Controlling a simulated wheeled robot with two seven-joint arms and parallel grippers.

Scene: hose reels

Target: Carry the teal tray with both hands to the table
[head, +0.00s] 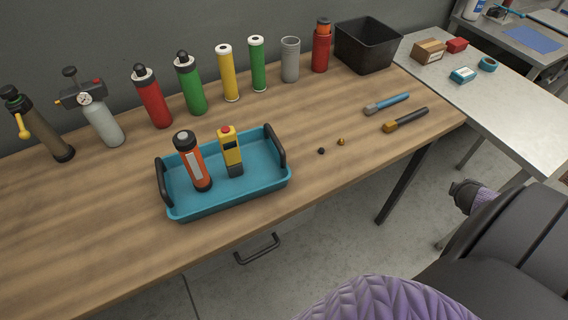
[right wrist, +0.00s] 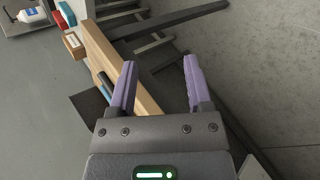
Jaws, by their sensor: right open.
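The teal tray (head: 255,193) sits on the wooden workbench (head: 70,225) in the head view, with an upright black handle at each short end. An orange and black canister (head: 192,160) and a yellow device with a red top (head: 231,150) stand in it. A pale grey table (head: 520,105) stands beyond the bench's right end. My right gripper (right wrist: 159,62) is open and empty, its purple ribbed fingers apart. In the head view it is at the lower right, in front of the bench and clear of the tray. My left gripper is not in view.
Several cylinders and a black bin (head: 367,46) line the bench's back. A blue-handled tool (head: 387,103), a dark-handled tool (head: 406,120) and two small knobs lie right of the tray. The grey table has small boxes and a teal tape roll (head: 487,64) at its far end; its near part is clear.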

